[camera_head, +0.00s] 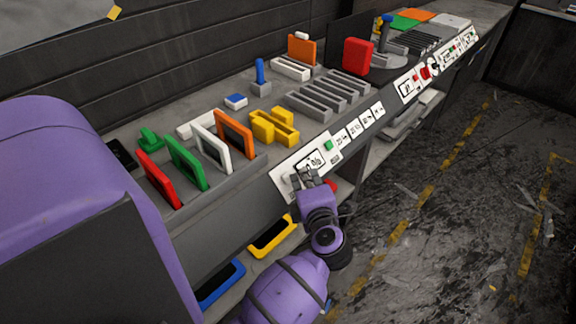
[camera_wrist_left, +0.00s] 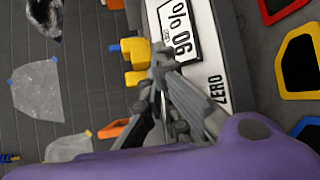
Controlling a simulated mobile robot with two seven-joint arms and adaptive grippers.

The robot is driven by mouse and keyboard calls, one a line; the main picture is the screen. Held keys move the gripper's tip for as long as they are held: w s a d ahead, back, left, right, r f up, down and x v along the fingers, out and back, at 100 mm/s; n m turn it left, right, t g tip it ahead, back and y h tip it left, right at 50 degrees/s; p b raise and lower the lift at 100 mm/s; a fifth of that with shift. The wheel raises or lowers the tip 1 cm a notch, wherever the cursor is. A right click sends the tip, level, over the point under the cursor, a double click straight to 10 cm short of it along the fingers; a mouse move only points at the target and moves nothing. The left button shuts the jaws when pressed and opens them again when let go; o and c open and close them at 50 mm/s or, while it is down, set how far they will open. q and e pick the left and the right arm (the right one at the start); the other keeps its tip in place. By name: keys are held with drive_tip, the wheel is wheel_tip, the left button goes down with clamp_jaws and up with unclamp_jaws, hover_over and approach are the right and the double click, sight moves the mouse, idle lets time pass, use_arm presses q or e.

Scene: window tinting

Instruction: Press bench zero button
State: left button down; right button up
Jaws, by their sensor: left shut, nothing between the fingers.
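I cannot make out the zero button itself; my left gripper covers the panel beside that label. My left gripper (camera_head: 307,178) is shut and empty, with its fingertips at the panel just below the display. In the left wrist view the fingers (camera_wrist_left: 164,58) lie over the panel; whether they touch it I cannot tell. My right gripper is not in view.
A green button (camera_head: 328,145) is on the panel right of the display. Red, green, white and orange frames stand in a rack behind, beside yellow blocks (camera_head: 272,128). Yellow (camera_head: 272,237) and blue (camera_head: 221,284) frames lie on the lower shelf. The floor at right is open.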

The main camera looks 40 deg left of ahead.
use_arm(q)
drive_tip(key=shift+a+f, duration=0.25)
drive_tip(key=shift+a, duration=0.05)
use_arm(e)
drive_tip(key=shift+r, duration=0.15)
use_arm(q)
drive_tip(key=shift+a+f, duration=0.35)
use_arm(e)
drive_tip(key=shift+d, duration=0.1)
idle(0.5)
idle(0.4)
use_arm(q)
drive_tip(key=shift+d+r+p, duration=0.55)
drive_tip(key=shift+d+r, duration=0.1)
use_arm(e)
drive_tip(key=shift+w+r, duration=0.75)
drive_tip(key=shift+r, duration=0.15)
use_arm(q)
drive_tip(key=shift+r, duration=0.1)
